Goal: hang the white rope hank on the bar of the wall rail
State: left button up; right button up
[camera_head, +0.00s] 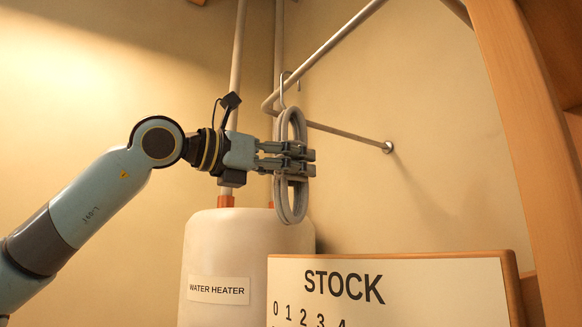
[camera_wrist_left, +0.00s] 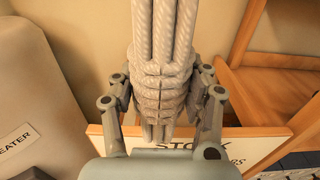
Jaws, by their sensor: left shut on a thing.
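The white rope hank (camera_head: 280,201) hangs upright as a long loop, with a thin metal hook (camera_head: 283,88) at its top. My left gripper (camera_head: 311,163) is shut around the hank's middle; in the left wrist view its fingers (camera_wrist_left: 163,85) press on both sides of the wrapped hank (camera_wrist_left: 162,35). The wall rail's bar (camera_head: 340,132) runs from a bend beside the hank's top to a round wall mount. The hook's curve overlaps the rail near that bend in the head view; I cannot tell whether they touch. My right gripper is not in view.
A white water heater (camera_head: 215,255) stands below the gripper, with pipes (camera_head: 238,60) rising behind. A STOCK board (camera_head: 400,290) stands at the lower right. A wooden frame (camera_head: 515,130) rises at the right. The wall under the bar is clear.

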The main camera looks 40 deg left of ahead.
aim_at(277, 112)
pick_arm(q)
jog(key=shift+f, duration=0.25)
jog(key=o, duration=1.5)
jog(key=shift+c, duration=0.2)
jog(key=shift+r, duration=0.1)
notch_tip(277, 112, up, 10)
jog(key=shift+f, duration=0.1)
